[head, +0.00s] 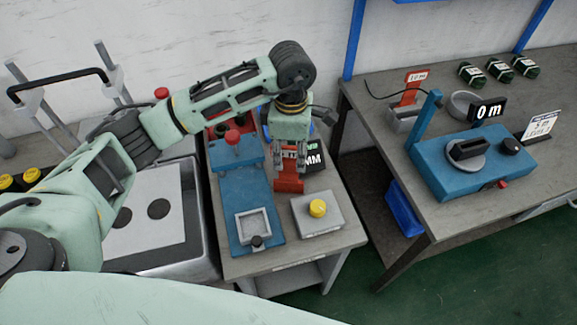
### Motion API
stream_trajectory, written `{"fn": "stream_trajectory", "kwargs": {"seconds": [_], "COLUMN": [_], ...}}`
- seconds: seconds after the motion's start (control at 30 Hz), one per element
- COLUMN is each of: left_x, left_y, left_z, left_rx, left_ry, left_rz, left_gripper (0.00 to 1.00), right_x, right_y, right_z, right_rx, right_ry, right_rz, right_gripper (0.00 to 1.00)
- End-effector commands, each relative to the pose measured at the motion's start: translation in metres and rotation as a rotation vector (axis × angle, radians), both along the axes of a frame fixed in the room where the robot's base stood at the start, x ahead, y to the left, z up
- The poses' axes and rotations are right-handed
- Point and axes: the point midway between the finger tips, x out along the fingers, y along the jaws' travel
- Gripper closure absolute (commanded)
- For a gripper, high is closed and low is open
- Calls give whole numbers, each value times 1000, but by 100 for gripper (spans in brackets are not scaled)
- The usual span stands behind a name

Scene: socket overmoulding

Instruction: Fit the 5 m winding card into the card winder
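My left gripper (290,166) points down above the small middle bench. Its fingers are closed about the upper part of an orange-red card (289,184), which hangs below them. No length mark on this card can be read. The card winder (437,171) is the blue machine on the right table, with a black holder (468,149) on a grey disc, a black knob and a display reading 0 m. The winder is well to the right of my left gripper. Its holder shows no orange-red card. My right gripper is out of view.
An orange-red card marked 10 m (416,77) stands in a grey rack (401,119) behind the winder. A 5 m sign (541,125) stands at its right. A blue post (427,111) rises at its left. Blue fixture (237,184) and yellow-button box (331,222) occupy the middle bench.

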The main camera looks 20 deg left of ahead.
Motion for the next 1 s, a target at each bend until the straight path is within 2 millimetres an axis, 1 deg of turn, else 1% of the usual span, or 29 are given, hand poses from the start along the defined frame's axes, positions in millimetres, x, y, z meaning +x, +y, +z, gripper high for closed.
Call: {"fn": "stream_trajectory", "kwargs": {"seconds": [0.03, 0.07, 0.13, 0.23, 0.3, 0.37, 0.5, 0.57, 0.83, 0.87, 1.0], "left_x": [0, 1, 1, 2, 2, 2, 3, 3, 3, 3, 3], "left_y": [1, 1, 1, 1, 1, 1, 1, 1, 1, 1, 1], "left_z": [-4, -9, -21, -32, -35, -36, -36, -36, -36, -36, -36], "left_rx": [1, 1, 1, 0, 1, 1, 1, 1, 1, 1, 1], "left_ry": [7, 8, 6, 3, 2, 1, 1, 1, 1, 1, 1], "left_rz": [2, 3, 1, 1, 0, -1, -1, -1, 0, 0, 0], "left_gripper": [70, 70, 70, 70, 70, 70, 70, 75, 98, 100, 100], "right_x": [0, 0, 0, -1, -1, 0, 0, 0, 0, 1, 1], "right_y": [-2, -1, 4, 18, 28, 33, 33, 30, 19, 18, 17], "right_z": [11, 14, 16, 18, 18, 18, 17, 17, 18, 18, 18], "right_rx": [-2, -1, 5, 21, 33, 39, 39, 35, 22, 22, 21], "right_ry": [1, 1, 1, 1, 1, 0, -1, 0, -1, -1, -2], "right_rz": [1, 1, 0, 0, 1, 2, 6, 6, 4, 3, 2], "right_gripper": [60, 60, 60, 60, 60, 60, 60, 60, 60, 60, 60]}}
